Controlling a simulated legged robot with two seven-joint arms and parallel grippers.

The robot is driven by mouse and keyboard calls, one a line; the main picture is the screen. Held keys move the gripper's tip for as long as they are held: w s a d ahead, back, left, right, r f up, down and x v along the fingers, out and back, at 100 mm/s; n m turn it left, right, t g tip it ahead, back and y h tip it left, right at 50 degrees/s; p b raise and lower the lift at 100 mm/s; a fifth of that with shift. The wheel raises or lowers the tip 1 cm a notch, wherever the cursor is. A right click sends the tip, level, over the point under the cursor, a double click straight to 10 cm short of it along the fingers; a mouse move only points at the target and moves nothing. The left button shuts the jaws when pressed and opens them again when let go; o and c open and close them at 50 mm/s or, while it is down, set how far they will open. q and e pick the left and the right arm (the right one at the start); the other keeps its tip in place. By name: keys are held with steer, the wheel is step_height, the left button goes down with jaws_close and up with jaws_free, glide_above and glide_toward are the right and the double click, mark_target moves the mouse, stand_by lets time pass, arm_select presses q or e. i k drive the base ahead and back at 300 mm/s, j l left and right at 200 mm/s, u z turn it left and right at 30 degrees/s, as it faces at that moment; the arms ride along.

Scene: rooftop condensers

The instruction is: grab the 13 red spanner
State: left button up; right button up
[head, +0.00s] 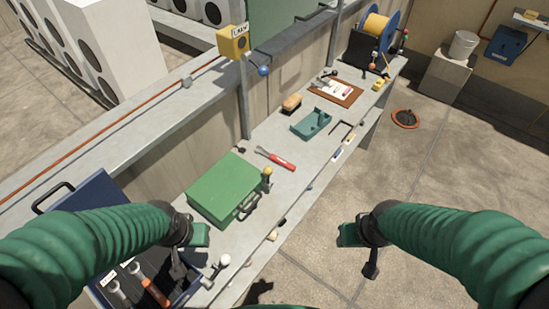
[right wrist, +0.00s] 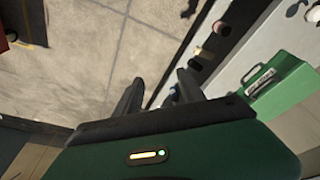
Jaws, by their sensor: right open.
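A tool with a red handle and grey metal end (head: 275,158) lies on the grey bench, beyond the green case. An orange-red-handled tool (head: 155,292) and a grey-headed spanner (head: 117,292) sit in the open blue toolbox (head: 88,196) at the lower left. I cannot read a 13 on any of them. My left gripper (head: 179,268) hangs by the toolbox's right side; its jaws are too small to judge. My right gripper (head: 371,266) is over the floor, right of the bench; its two fingers (right wrist: 160,92) are apart and empty in the right wrist view.
The green case (head: 222,185) stands on the bench; it also shows in the right wrist view (right wrist: 280,85).

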mark_target(287, 166)
steer(key=i+l, duration=0.3)
steer(key=l, duration=0.15)
steer(key=i+l, duration=0.35)
steer(key=i+l+u, duration=0.1)
steer(key=i+l, duration=0.2)
steer(key=l, duration=0.2)
steer(key=i+l, duration=0.35)
steer(key=i+l+u, duration=0.1)
steer(key=i+l, duration=0.2)
steer(key=l, duration=0.25)
steer(key=u, duration=0.45)
steer(key=l+u, duration=0.15)
steer(key=u, duration=0.3)
steer(key=l+u, duration=0.1)
steer(key=u, duration=0.35)
steer(key=l+u, duration=0.1)
steer(key=u, duration=0.4)
steer(key=l+u, duration=0.1)
steer(key=u, duration=0.8)
steer(key=l+u, duration=0.15)
steer(key=u, duration=0.3)
